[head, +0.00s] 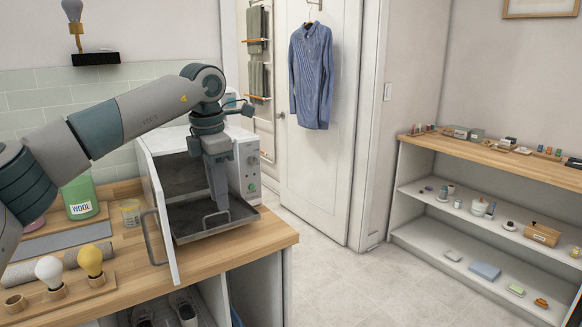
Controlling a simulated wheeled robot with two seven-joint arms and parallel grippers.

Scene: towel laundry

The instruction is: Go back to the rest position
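My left arm comes in from the left and bends down over the white oven (247,165). My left gripper (220,203) points down in front of the oven's opening, over a dark metal tray (188,236). Its fingertips are near the tray, and I cannot tell whether they touch it. The fingers are small and close together, so whether they are open or shut is unclear. The oven's door (157,205), with a bar handle, stands open to the left. My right gripper is out of view.
The wooden counter (268,236) holds a green wool container (80,197), a small cup (131,213) and bulbs on a wooden holder (90,262). A blue shirt (311,75) hangs on the white door. A shelf unit (480,161) stands right. Open floor (345,285) lies between.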

